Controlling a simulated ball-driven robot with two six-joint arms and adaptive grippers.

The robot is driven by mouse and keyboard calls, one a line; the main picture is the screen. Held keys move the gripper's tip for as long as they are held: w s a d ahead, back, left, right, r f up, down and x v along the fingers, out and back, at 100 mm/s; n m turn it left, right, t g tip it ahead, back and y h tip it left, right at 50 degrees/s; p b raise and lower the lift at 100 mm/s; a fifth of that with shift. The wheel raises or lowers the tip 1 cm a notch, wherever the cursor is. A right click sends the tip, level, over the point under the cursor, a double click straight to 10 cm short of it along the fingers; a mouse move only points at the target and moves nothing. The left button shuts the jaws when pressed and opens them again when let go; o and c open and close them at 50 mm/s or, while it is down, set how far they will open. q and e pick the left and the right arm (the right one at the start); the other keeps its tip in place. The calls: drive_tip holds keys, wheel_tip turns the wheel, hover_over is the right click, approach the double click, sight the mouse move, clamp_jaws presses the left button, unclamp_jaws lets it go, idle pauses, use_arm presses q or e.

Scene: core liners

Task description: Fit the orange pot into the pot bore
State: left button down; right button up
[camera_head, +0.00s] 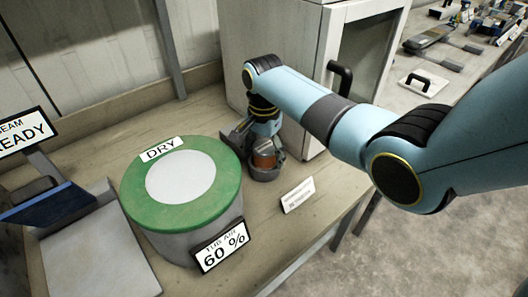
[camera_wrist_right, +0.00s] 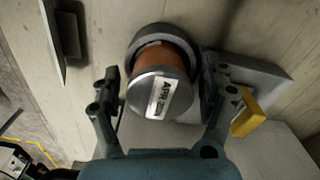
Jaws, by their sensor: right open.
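The orange pot (camera_head: 264,157) stands beside the green-topped drum, low in a dark grey round holder (camera_head: 266,174). In the right wrist view the pot (camera_wrist_right: 175,60) has a grey lid with a white label, and the dark holder curves around its far side. I cannot tell whether this holder is the pot bore or how deep the pot sits. My right gripper (camera_wrist_right: 165,76) is open, with one finger on each side of the pot and visible gaps. In the head view the right gripper (camera_head: 264,138) comes down over the pot. My left gripper is not in view.
The green-rimmed drum (camera_head: 215,205) marked DRY stands left of the pot, with a 60 % sign (camera_head: 220,246). A white cabinet (camera_head: 270,50) with a black handle is close behind. A small card (camera_head: 298,195) stands near the bench edge. A READY sign (camera_head: 25,132) is at left.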

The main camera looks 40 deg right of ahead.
wheel_tip(320, 180, up, 12)
drive_tip(key=shift+r, duration=0.15)
idle(0.4)
idle(0.4)
